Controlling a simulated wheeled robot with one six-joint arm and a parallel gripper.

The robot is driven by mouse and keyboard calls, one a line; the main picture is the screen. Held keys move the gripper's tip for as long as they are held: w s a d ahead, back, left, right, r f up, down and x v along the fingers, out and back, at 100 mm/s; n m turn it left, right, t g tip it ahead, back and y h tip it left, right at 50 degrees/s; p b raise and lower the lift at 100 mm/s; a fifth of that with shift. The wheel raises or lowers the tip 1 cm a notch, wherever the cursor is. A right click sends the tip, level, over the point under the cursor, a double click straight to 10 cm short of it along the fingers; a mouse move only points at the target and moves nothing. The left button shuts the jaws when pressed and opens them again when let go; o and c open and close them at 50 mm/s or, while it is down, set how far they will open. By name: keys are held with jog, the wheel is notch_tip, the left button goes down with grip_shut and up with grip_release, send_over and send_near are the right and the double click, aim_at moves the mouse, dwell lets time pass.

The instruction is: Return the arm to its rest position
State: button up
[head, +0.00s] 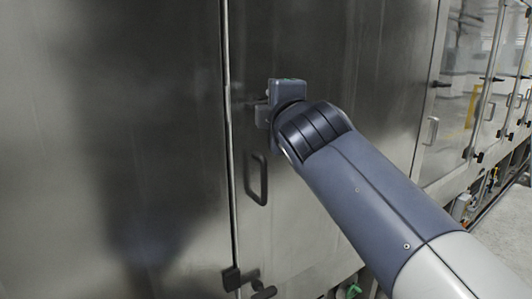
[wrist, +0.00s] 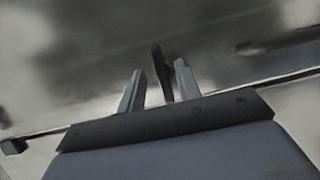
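My arm reaches in from the lower right in the head view, and my gripper (head: 262,108) is at its end, close to the steel door (head: 310,50). Part of the gripper is hidden behind its own housing and wrist. In the wrist view my gripper (wrist: 159,68) has its two grey fingers spread apart. A dark bar handle (wrist: 157,62) shows in the gap between them; I cannot tell whether they touch it. In the head view a black door handle (head: 265,180) is on the door, below the gripper.
A vertical seam (head: 229,130) runs left of the gripper, with a dark latch (head: 231,278) low on it. A large steel panel (head: 90,120) fills the left. Glass-windowed doors (head: 468,50) continue to the right. Open floor (head: 505,215) shows at the lower right.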

jog(key=x, duration=0.4)
jog(key=shift+f, duration=0.3)
jog(key=shift+n+b, duration=0.6)
jog(key=shift+s+r+n+t+b, duration=0.1)
jog(key=shift+n+t+b, duration=0.3)
jog(key=shift+n, duration=0.1)
jog(key=shift+r+n+t+y+b, duration=0.15)
jog(key=shift+n+t+y+b, duration=0.25)
jog(key=shift+n, duration=0.4)
jog(key=shift+r+n, duration=0.2)
jog(key=shift+n, duration=0.3)
